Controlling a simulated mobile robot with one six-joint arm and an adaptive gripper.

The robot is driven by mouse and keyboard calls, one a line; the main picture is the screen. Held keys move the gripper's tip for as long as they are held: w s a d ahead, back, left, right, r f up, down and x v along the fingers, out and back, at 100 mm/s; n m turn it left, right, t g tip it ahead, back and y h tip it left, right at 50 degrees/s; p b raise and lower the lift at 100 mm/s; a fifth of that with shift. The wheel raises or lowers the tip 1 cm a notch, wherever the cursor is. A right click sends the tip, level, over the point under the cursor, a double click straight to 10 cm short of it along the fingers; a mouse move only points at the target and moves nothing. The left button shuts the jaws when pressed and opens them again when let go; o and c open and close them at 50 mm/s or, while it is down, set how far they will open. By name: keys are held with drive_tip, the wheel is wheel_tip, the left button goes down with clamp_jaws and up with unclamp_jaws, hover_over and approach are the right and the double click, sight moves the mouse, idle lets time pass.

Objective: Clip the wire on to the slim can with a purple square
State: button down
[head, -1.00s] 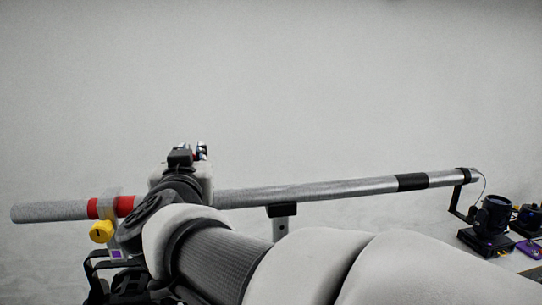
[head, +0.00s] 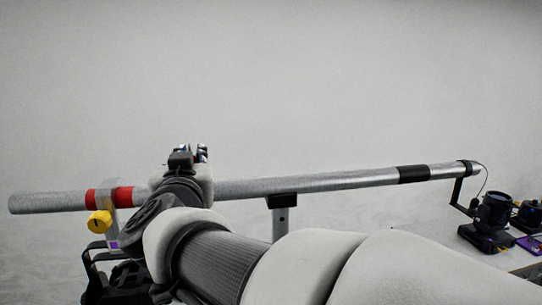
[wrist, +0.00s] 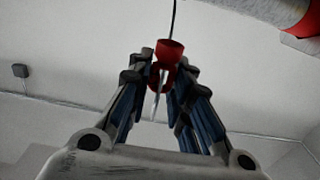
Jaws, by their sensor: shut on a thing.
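In the wrist view my gripper (wrist: 161,84) is shut on a red clip (wrist: 170,50) with a bright metal part hanging between the fingers. A thin dark wire (wrist: 175,12) runs up from the clip out of the picture. In the head view a purple square (head: 113,244) marks the pale clamp at the bar's left end. A black can (head: 125,278) hangs below it, partly hidden by my arm.
A long silver bar (head: 320,183) spans the head view, with red bands (head: 124,196) and a yellow knob (head: 99,222) at the left. A grey post (head: 280,222) supports it. The wrist view shows the bar (wrist: 258,10) at upper right.

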drive_tip(key=shift+f+b, duration=5.25)
drive_tip(key=shift+f, duration=1.95)
drive_tip(key=shift+s+a+f+p, duration=0.1)
drive_tip(key=shift+s+a+p, duration=0.35)
drive_tip(key=shift+a+p, duration=1.1)
drive_tip(key=shift+s+a+f+p, duration=0.1)
drive_tip(key=shift+s+a+p, duration=0.45)
drive_tip(key=shift+a, duration=1.8)
drive_tip(key=shift+s+a+f+p, duration=0.1)
drive_tip(key=shift+s+a+p, duration=0.25)
drive_tip(key=shift+a+p, duration=1.25)
